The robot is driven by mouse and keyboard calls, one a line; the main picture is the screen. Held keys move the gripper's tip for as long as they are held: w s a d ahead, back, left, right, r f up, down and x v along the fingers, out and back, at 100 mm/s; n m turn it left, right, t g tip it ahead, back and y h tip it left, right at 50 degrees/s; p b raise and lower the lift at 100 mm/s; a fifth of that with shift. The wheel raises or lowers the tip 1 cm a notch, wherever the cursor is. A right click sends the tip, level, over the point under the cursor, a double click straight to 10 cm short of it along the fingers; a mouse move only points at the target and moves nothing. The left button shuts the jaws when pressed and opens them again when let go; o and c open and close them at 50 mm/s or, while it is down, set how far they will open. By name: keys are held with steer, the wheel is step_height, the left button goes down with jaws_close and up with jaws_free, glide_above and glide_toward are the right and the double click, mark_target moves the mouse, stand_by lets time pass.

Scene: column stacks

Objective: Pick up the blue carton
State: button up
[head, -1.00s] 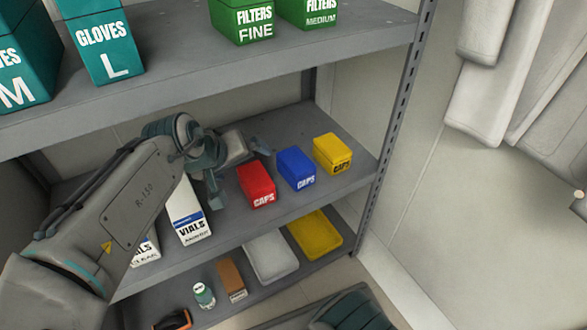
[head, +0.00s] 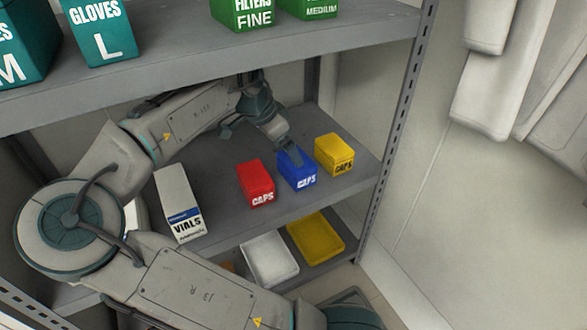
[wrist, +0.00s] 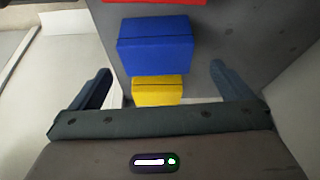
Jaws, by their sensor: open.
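The blue carton (head: 299,172), marked CAPS, stands on the middle shelf between a red carton (head: 256,183) and a yellow carton (head: 334,153). My gripper (head: 291,152) is just above and behind the blue carton in the head view, partly covering its top. In the wrist view the open, empty fingers (wrist: 160,84) are spread wide. There the blue carton (wrist: 156,45) lies beyond the fingertips, with the yellow carton (wrist: 158,91) between the fingers and the red one (wrist: 155,2) at the top edge. I cannot tell whether a finger touches the blue carton.
A white vials box (head: 180,205) stands left of the red carton on the middle shelf (head: 225,212). The upper shelf (head: 190,58), holding green and teal boxes, hangs close above my arm. White (head: 270,262) and yellow (head: 317,237) trays sit on the lower shelf.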

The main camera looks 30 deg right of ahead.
mark_target(296, 168)
steer(key=shift+d+f, duration=0.15)
steer(key=shift+d, duration=0.2)
steer(key=shift+d+f+b, duration=0.15)
steer(key=shift+f+b, duration=0.15)
steer(key=shift+f, duration=0.05)
steer(key=b+x, duration=0.1)
steer(key=x, duration=0.5)
steer(key=shift+s+d+f+b, duration=0.15)
steer(key=shift+d+f+b, duration=0.15)
steer(key=shift+b, duration=0.1)
steer(key=shift+r, duration=0.1)
steer(key=c, duration=0.8)
